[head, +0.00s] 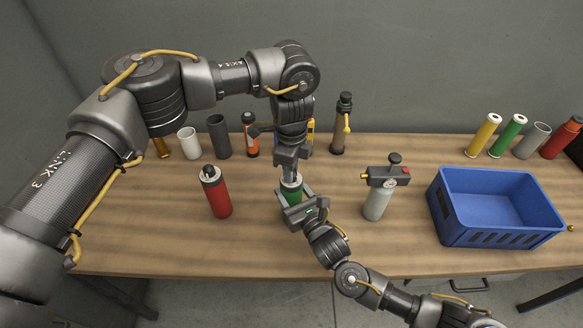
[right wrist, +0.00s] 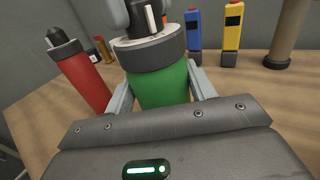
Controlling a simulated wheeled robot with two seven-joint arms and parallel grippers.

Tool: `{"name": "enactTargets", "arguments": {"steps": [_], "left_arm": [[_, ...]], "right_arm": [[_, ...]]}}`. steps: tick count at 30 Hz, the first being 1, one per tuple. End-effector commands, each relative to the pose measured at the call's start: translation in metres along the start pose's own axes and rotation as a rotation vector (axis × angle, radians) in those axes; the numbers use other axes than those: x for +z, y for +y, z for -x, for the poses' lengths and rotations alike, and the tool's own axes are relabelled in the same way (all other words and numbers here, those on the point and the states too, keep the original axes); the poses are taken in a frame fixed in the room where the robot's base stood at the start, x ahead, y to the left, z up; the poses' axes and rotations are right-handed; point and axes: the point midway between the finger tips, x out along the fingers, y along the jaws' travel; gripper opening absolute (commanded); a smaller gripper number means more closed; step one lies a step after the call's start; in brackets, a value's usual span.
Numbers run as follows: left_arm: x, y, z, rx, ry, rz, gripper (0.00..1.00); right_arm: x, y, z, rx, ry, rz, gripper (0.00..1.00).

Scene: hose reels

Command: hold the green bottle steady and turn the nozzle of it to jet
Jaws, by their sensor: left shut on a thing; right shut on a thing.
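The green bottle (head: 291,187) stands upright near the middle of the table; its green body (right wrist: 160,88) fills the middle of the right wrist view under a dark grey collar. My right gripper (head: 294,199) is shut around the body, one finger on each side. My left gripper (head: 291,170) comes down from above and is shut on the nozzle (right wrist: 148,38) at the top. The nozzle is mostly hidden by the left gripper. A white mark shows on the nozzle and a red mark beside it; no setting label is readable.
A red bottle (head: 216,194) stands left of the green one, and a grey canister with a valve head (head: 379,190) stands right. A blue crate (head: 440,214) is at the right. Several cylinders and tools line the back edge.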

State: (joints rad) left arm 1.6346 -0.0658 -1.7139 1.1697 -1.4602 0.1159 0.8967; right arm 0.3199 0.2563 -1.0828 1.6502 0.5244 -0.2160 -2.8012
Motion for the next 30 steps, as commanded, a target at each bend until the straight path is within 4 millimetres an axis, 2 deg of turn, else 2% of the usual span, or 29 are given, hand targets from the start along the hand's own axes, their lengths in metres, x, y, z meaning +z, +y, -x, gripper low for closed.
{"name": "enactTargets", "arguments": {"steps": [9, 10, 14, 15, 24, 26, 30], "left_arm": [[0.001, -0.001, 0.001, -0.002, 0.0, 0.003, 0.05], [0.001, -0.001, 0.001, -0.002, 0.0, 0.003, 0.31], [0.0, -0.001, 0.0, -0.001, 0.0, 0.002, 0.48], [0.0, 0.0, 0.0, -0.001, 0.0, 0.002, 0.5], [0.0, -0.001, 0.003, -0.002, 0.0, 0.0, 0.5], [0.0, -0.001, 0.009, -0.003, -0.001, -0.001, 0.5], [0.001, -0.001, 0.033, -0.006, -0.002, 0.0, 0.5]], "right_arm": [[-0.002, 0.0, 0.001, 0.0, 0.004, 0.001, 0.24], [-0.002, 0.0, 0.001, 0.0, 0.004, 0.001, 0.24], [-0.002, 0.0, 0.001, 0.0, 0.004, 0.001, 0.24], [-0.002, 0.0, 0.001, 0.0, 0.004, 0.001, 0.24], [-0.002, 0.0, 0.001, 0.0, 0.004, 0.001, 0.24], [-0.002, 0.0, 0.001, 0.0, 0.004, 0.001, 0.24], [-0.002, 0.0, 0.001, 0.001, 0.004, 0.001, 0.24]]}}
